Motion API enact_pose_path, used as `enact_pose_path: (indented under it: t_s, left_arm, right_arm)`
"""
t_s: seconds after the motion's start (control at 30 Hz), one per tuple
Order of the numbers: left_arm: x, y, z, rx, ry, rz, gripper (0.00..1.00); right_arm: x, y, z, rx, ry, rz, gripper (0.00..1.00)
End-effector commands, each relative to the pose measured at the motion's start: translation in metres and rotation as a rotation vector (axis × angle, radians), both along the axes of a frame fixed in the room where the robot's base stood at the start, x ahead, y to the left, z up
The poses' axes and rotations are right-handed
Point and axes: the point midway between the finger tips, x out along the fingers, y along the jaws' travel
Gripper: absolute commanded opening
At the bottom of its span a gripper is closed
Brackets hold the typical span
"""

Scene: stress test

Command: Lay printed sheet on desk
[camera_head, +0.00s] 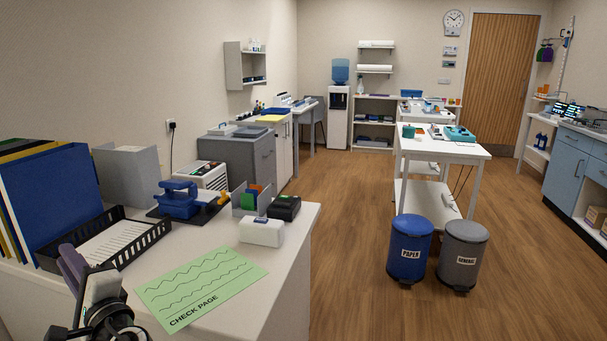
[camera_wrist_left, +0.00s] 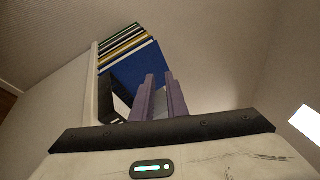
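A green printed sheet marked CHECK PAGE (camera_head: 201,286) lies flat on the white desk (camera_head: 290,262), near its front edge. A white sheet with printed lines (camera_head: 116,243) lies in a black tray (camera_head: 60,245) at the left of the desk. My left gripper (camera_head: 72,262) is at the lower left in the head view, in front of the tray and left of the green sheet. In the left wrist view its purple fingers (camera_wrist_left: 159,85) stand apart with a narrow gap and nothing visible held between them. My right gripper is not in view.
Blue and yellow folders (camera_head: 50,195) stand behind the tray. A blue hole punch (camera_head: 180,200), a white box (camera_head: 261,231) and a black device (camera_head: 284,207) stand at the desk's back. Two bins (camera_head: 410,248) and a white trolley (camera_head: 445,148) stand on the floor to the right.

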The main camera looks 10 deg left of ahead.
Motion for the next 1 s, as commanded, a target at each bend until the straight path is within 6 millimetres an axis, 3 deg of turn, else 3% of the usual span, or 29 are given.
enact_pose_path:
  t_s: [0.03, 0.23, 0.37, 0.5, 0.6, 0.8, 1.0]
  left_arm:
    - [0.003, -0.009, -0.033, -0.057, 0.047, -0.056, 0.13]
    - [0.006, -0.029, -0.116, -0.251, 0.143, -0.229, 0.13]
    - [-0.005, -0.053, -0.182, -0.432, 0.205, -0.347, 0.13]
    - [-0.04, -0.096, -0.265, -0.717, 0.265, -0.472, 0.13]
    - [-0.074, -0.132, -0.313, -0.945, 0.279, -0.528, 0.13]
    - [-0.139, -0.191, -0.363, -1.328, 0.251, -0.556, 0.13]
    - [-0.201, -0.24, -0.383, -1.678, 0.167, -0.505, 0.13]
  right_arm:
    - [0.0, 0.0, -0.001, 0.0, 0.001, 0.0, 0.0]
    - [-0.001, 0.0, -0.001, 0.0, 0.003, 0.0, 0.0]
    - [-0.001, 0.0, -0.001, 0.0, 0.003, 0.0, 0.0]
    - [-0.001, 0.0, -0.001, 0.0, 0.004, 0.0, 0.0]
    - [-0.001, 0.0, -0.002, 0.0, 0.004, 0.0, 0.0]
    - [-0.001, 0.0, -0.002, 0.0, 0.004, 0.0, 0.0]
    - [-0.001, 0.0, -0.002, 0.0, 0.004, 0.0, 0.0]
